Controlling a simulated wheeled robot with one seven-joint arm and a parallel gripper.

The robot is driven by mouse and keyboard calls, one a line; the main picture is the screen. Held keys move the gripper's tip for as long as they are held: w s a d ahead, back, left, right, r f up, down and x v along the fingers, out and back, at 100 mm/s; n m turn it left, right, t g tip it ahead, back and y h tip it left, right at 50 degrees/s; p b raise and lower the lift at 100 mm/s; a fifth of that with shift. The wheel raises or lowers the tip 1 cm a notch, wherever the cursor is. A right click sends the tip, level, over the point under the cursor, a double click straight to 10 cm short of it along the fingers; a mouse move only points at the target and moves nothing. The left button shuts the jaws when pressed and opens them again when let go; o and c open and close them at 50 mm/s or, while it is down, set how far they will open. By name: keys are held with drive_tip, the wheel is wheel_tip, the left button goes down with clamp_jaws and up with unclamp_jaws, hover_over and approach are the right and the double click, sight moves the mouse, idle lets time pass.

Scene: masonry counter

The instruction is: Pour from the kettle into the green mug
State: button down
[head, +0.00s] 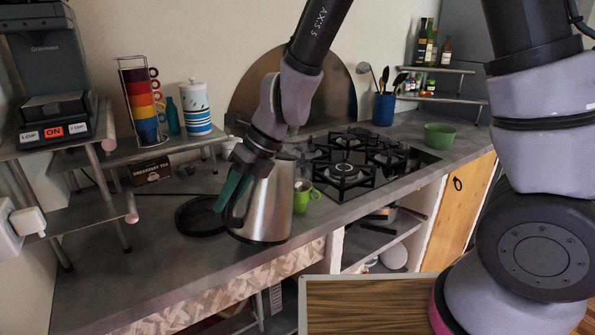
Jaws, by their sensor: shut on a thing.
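The kettle (270,207) is a brushed steel jug, close to upright, at the front part of the counter. My gripper (232,191), with teal fingers, is at the kettle's left side and shut on it, seemingly at the handle, which the fingers mostly hide. The green mug (302,199) stands just right of the kettle, very close to it in the picture; the kettle hides part of it. Whether the two touch, and whether the kettle's bottom rests on the counter, I cannot tell. The mug's inside is barely visible.
A round black kettle base (198,217) lies left of the kettle. The gas hob (349,172) is behind the mug. A green bowl (439,136) and a blue utensil pot (383,110) stand farther right. A mug rack (143,105) stands on the left shelf. The front-left counter is clear.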

sight(230, 221)
drive_tip(key=shift+s+a+f+n+t+h+p, duration=0.2)
drive_tip(key=shift+f+t+h+p, duration=0.3)
drive_tip(key=shift+f, duration=0.6)
drive_tip(key=shift+s+a+f+n+t+h+p, duration=0.15)
drive_tip(key=shift+f+t+h+p, duration=0.1)
drive_tip(key=shift+f+t+p, duration=0.6)
drive_tip(key=shift+s+a+f+n+t+h+p, duration=0.15)
drive_tip(key=shift+f+t+h+p, duration=0.25)
drive_tip(key=shift+f, duration=0.9)
